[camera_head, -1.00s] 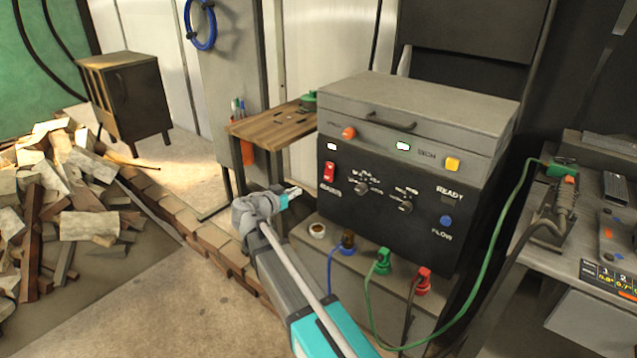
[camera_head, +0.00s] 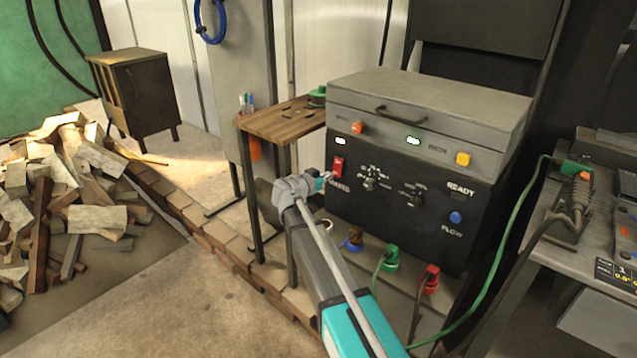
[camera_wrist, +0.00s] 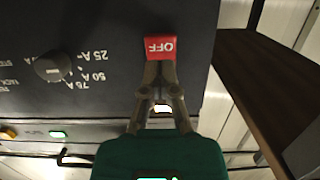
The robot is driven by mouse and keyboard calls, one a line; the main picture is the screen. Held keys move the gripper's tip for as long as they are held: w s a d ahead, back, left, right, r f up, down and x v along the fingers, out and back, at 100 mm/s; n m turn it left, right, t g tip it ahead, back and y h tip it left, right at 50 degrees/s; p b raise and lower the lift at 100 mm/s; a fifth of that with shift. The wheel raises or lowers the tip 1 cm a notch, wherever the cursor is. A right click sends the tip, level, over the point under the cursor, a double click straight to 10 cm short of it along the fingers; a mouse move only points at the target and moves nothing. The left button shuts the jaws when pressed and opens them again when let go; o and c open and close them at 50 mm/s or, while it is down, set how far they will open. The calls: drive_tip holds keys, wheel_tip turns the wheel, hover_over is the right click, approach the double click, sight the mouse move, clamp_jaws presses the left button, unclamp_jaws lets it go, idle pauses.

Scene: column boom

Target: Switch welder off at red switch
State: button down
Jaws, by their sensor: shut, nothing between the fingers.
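The welder (camera_head: 440,185) is a grey and black box with knobs and lamps on its front. Its red switch (camera_head: 338,166) is at the front's left end. In the wrist view, which is upside down, the red switch (camera_wrist: 160,48) shows the word OFF on its face. My gripper (camera_head: 328,179) is at the switch's lower edge in the head view. In the wrist view my gripper (camera_wrist: 160,68) has its fingertips together, empty, right at the switch's edge. Whether they touch it I cannot tell. The fingers hide part of the panel.
A lit white lamp (camera_head: 340,141) and a green lamp (camera_head: 413,139) are on the welder. A wooden side table (camera_head: 285,120) stands close on the left. Cables with coloured plugs (camera_head: 391,257) hang below the panel. A brick edge (camera_head: 220,235) runs along the floor.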

sight(338, 167)
drive_tip(key=shift+x, duration=1.3)
